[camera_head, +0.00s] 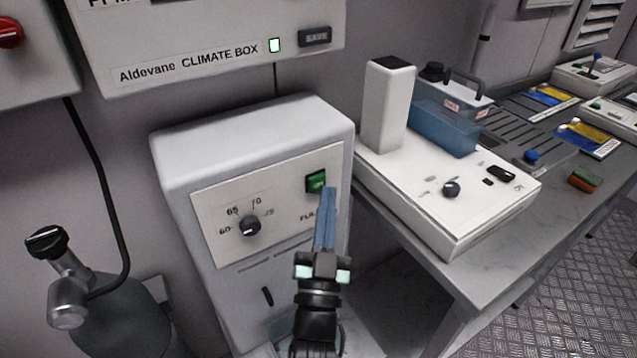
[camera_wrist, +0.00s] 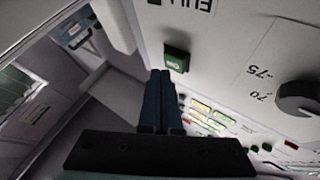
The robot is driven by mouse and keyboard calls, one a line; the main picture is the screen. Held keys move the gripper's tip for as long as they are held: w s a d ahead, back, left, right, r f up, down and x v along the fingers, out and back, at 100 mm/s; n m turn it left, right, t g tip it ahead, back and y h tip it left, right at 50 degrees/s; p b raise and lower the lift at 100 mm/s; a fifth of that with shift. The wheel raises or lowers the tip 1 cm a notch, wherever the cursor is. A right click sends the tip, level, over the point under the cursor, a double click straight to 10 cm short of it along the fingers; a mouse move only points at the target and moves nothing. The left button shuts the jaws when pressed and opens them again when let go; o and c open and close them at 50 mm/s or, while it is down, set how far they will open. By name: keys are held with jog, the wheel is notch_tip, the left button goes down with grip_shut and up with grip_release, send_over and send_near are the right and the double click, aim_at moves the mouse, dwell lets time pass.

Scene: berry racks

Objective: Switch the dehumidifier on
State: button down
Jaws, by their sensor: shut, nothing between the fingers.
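The dehumidifier is a pale grey box (camera_head: 250,132) low on the wall, with a white front panel. The panel carries a green rocker switch (camera_head: 316,182) at its upper right and a black dial (camera_head: 249,226) marked 60 to 75. The switch (camera_wrist: 176,60) and dial (camera_wrist: 298,97) also show in the wrist view. I cannot tell which way the switch is tipped. My gripper (camera_head: 328,190) is shut and empty, its blue fingers pointing up at the panel. Its fingertips (camera_wrist: 160,74) are just beside the switch; contact is unclear. My fingers partly cover the panel lettering.
The climate box (camera_head: 200,50) with a lit green indicator (camera_head: 274,45) hangs above. A bench (camera_head: 480,262) with a white instrument (camera_head: 430,215) and a blue tank (camera_head: 440,120) stands at right. A grey cylinder (camera_head: 115,320) with a black knob stands at left.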

jog(key=shift+w+a, duration=0.15)
jog(key=shift+w, duration=0.1)
jog(key=shift+w+a, duration=0.3)
jog(key=shift+w, duration=0.05)
dwell(0.7)
dwell(0.4)
jog(key=shift+s+d, duration=0.55)
jog(key=shift+s, duration=0.2)
jog(key=shift+s+d+b, duration=0.2)
jog(key=shift+s+d, duration=0.55)
jog(key=shift+s, duration=0.25)
jog(key=shift+s+d+b, duration=0.15)
jog(key=shift+s+d, duration=0.6)
jog(key=shift+s, duration=0.25)
